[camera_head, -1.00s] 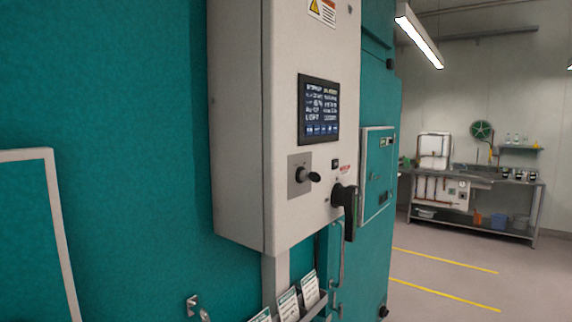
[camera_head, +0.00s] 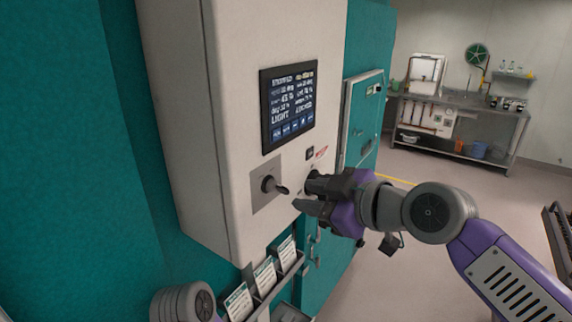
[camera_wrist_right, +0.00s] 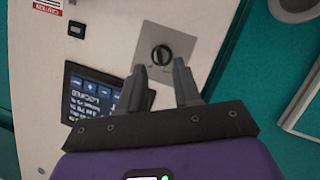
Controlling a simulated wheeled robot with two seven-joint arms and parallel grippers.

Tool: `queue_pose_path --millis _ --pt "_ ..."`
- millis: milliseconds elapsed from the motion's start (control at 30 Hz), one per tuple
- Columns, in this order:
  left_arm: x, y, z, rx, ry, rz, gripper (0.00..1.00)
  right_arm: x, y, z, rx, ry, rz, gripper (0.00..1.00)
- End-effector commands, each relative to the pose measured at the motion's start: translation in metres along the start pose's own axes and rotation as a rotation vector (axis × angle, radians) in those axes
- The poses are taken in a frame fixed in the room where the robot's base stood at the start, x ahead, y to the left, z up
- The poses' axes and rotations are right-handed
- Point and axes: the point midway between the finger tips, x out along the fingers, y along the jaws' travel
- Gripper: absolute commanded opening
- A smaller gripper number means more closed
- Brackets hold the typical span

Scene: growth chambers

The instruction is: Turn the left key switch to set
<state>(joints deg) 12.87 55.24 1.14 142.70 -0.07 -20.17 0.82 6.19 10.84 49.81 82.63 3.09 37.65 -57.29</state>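The key switch (camera_head: 269,184) is a dark round knob with a small lever on a grey square plate, on the front of a white control box (camera_head: 226,120). Its lever points to the lower right in the head view. In the right wrist view the key switch (camera_wrist_right: 161,54) lies just beyond and between the fingertips. My right gripper (camera_head: 301,195) is just right of the switch, its fingers apart and empty. It also shows open in the wrist view (camera_wrist_right: 159,72), apart from the knob. My left gripper is out of view.
A lit screen (camera_head: 288,105) is above the switch. A small black button (camera_head: 310,153) is to its right. A rack (camera_head: 283,285) of cards hangs below the box. A teal door panel (camera_head: 361,115) is behind. A steel bench (camera_head: 468,155) stands far right.

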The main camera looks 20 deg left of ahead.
Motion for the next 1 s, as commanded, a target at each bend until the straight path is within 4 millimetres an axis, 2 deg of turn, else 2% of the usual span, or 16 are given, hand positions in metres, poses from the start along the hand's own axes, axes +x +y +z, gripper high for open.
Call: queue_pose_path --millis 33,133,400,600,933,1000 --pt "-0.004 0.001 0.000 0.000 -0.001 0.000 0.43 -0.005 0.000 -0.012 -0.023 0.008 -0.001 0.33" --pt "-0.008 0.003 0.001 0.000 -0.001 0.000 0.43 -0.002 0.000 -0.019 -0.040 0.014 -0.003 0.33" --pt "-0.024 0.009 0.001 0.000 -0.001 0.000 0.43 0.040 -0.001 -0.020 -0.037 0.014 -0.005 0.33" --pt "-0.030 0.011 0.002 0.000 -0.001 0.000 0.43 0.062 0.000 -0.018 -0.037 0.014 -0.001 0.33" --pt "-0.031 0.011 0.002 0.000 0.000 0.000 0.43 0.067 0.000 -0.017 -0.036 0.012 0.002 0.33" --pt "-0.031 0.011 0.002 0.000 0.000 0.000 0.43 0.067 0.000 -0.017 -0.036 0.012 0.002 0.24"
